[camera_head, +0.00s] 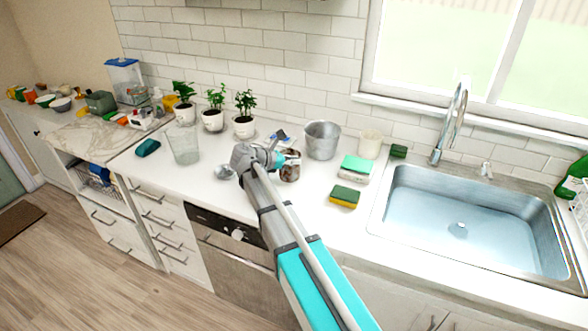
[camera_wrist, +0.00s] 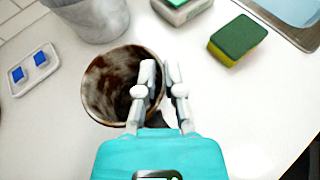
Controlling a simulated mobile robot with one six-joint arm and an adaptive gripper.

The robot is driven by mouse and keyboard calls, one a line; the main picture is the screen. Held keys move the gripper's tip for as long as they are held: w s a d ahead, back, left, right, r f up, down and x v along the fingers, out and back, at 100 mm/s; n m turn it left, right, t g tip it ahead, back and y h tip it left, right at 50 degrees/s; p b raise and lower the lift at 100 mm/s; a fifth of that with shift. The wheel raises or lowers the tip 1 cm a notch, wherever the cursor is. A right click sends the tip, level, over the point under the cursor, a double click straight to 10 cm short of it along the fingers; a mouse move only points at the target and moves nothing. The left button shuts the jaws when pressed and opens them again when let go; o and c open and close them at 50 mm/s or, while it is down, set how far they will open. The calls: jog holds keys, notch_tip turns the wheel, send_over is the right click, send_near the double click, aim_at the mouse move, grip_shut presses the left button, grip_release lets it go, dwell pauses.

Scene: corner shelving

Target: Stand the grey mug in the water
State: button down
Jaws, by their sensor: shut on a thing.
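The grey mug (camera_head: 290,173) is on or just above the white counter, partly hidden by my gripper (camera_head: 277,159) in the head view. In the wrist view the mug (camera_wrist: 97,88) shows its round opening, with dark brown stains inside. My gripper (camera_wrist: 160,76) is shut on the mug's right-hand wall, with one finger over the opening and the other outside. I cannot tell whether the mug's base touches the counter. The water (camera_head: 478,232) lies in the steel sink (camera_head: 382,215) at the right.
A metal pot (camera_head: 322,141) stands just behind the mug. A green-topped box (camera_head: 356,169) and a green-yellow sponge (camera_head: 345,197) lie between mug and sink. A tall faucet (camera_head: 452,125) rises behind the sink. A glass (camera_head: 184,146) and potted plants (camera_head: 243,124) stand left.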

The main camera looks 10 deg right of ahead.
aim_at(290, 167)
jog(key=shift+f+b, duration=1.05)
jog(key=shift+f, duration=0.3)
jog(key=shift+f, duration=0.2)
jog(key=c, duration=0.8)
grip_release()
jog(key=shift+o, duration=0.2)
jog(key=shift+a+r, duration=0.1)
jog(key=p+v, duration=0.4)
jog(key=v, duration=0.9)
jog(key=shift+s+a, duration=0.25)
jog(key=shift+a, duration=0.05)
